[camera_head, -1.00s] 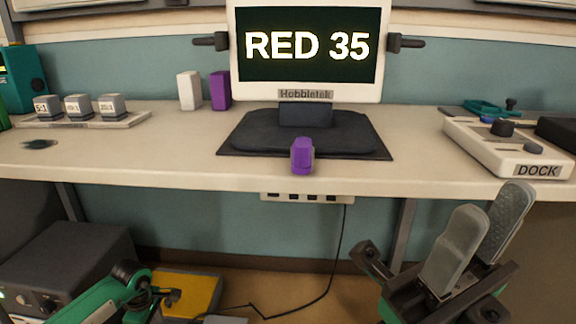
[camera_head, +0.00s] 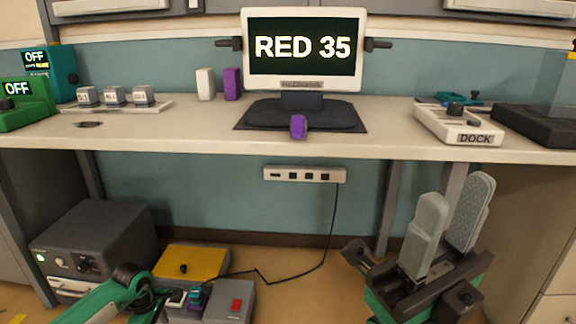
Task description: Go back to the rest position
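My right gripper (camera_head: 454,210) is at the lower right of the head view, in front of the desk. Its two grey fingers point up with a gap between them, and nothing is held there. My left arm (camera_head: 98,303) comes in low at the left, green with a black joint. Its dark end is near the boxes on the floor, and its fingers cannot be made out. A purple piece (camera_head: 298,126) stands on the desk in front of the monitor (camera_head: 302,80), which reads RED 35.
The desk (camera_head: 205,140) spans the view, with the DOCK unit (camera_head: 447,126) at right and a small rack (camera_head: 160,106) at left. Below are a grey device (camera_head: 100,240), a yellow-topped box (camera_head: 200,262) and a power strip (camera_head: 303,174) with a hanging cable.

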